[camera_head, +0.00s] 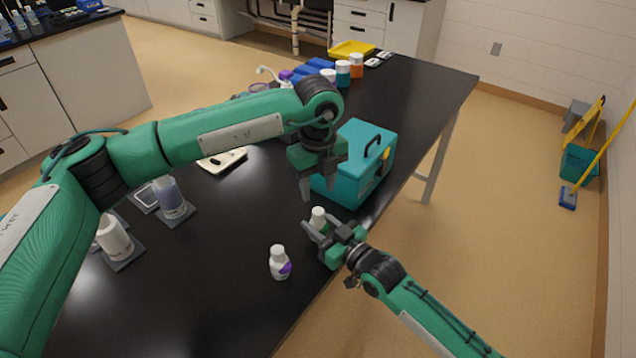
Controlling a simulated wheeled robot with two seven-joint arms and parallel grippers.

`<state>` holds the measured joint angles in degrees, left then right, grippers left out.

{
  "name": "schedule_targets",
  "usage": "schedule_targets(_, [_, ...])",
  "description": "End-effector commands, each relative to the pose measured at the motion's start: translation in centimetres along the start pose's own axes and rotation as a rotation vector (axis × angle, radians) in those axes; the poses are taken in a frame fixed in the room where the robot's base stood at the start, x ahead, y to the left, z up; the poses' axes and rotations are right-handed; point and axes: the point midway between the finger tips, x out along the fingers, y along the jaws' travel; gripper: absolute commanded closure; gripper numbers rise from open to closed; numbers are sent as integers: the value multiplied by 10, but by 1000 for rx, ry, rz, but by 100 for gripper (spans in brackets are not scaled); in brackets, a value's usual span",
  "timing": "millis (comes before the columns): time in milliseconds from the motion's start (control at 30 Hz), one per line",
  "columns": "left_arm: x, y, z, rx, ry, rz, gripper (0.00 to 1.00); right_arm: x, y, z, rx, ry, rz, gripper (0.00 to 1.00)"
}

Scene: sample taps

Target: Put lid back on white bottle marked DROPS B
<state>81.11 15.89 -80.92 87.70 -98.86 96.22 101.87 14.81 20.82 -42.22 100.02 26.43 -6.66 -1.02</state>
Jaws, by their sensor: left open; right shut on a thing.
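A small white bottle (318,214) stands near the table's right edge, between the fingers of my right gripper (316,228), which is shut on it. Its lower part is hidden by the fingers, and I cannot read its label. Another small white bottle (279,261) with a purple label patch stands upright on the black table, left of and nearer than the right gripper. I cannot read its marking either. My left gripper (319,187) is open, pointing down above and just behind the held bottle, with nothing visible in it. I cannot make out a separate loose lid.
A teal box (354,165) with a black handle stands close behind the grippers. White and bluish containers (170,198) on dark square pads are at left. Jars (343,73), blue items and a yellow tray (352,49) are at the far end. The black table (215,310) is clear at front.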

Motion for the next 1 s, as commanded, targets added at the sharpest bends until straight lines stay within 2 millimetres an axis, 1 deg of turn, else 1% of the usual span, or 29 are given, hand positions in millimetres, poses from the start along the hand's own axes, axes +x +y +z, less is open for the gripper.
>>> schedule_targets(300, [0,0,0,-6,0,0,57,0,0,0,0,0,0,100])
schedule_targets(433, [6,0,0,-6,1,1,57,0,0,0,0,0,0,100])
schedule_targets(567, [22,0,0,-6,2,2,57,0,0,0,0,0,0,100])
schedule_targets(800, [59,0,0,-7,1,2,57,0,0,0,0,0,0,100])
schedule_targets(900, [70,0,0,-6,2,1,57,0,0,0,0,0,0,100])
schedule_targets(1000, [77,0,0,-6,1,0,57,0,0,0,0,0,0,100])
